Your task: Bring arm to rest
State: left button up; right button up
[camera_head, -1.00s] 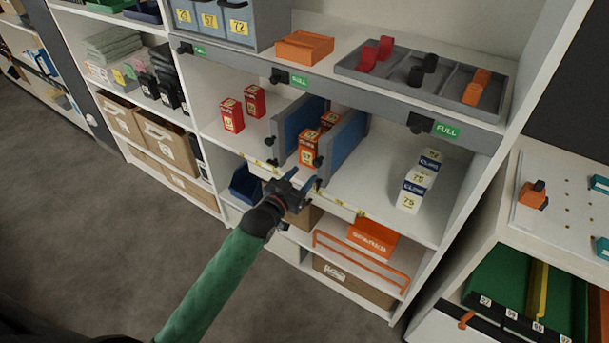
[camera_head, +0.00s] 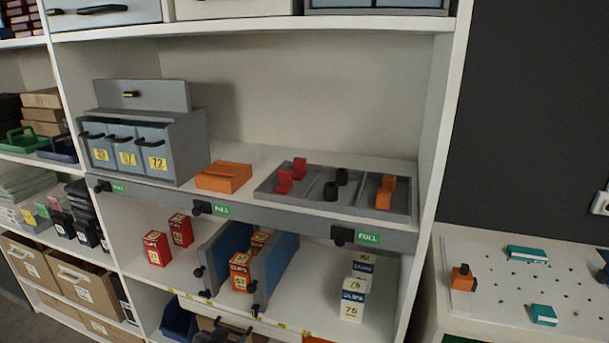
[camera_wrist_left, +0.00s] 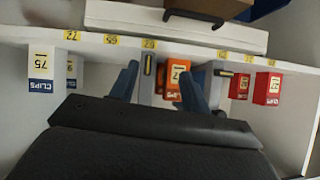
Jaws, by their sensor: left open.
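The rest of my left arm is out of the head view. My right gripper is not in view.
Blue dividers (camera_head: 273,265) flank the orange-red boxes on the shelf. Red boxes (camera_head: 157,248) stand left of them and white clips boxes (camera_head: 353,299) right. Above are a grey tray (camera_head: 314,194), an orange block (camera_head: 223,176) and a drawer unit (camera_head: 150,145). A pegboard table (camera_head: 500,280) stands right.

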pick_arm(q)
jog(key=s+d+f+g, duration=0.1)
jog(key=s+f+g, duration=0.1)
jog(key=s, duration=0.9)
jog(key=s+d+f+n+g, duration=0.1)
jog(key=s+d+f+g, duration=0.1)
jog(key=s, duration=1)
jog(key=s+d+f+g+y, duration=0.1)
jog(key=s+f+g, duration=0.3)
jog(key=s, duration=0.7)
jog(key=shift+s+d+f+n+g, duration=0.25)
jog(key=shift+d+n+g, duration=0.15)
jog(key=shift+d+g, duration=0.2)
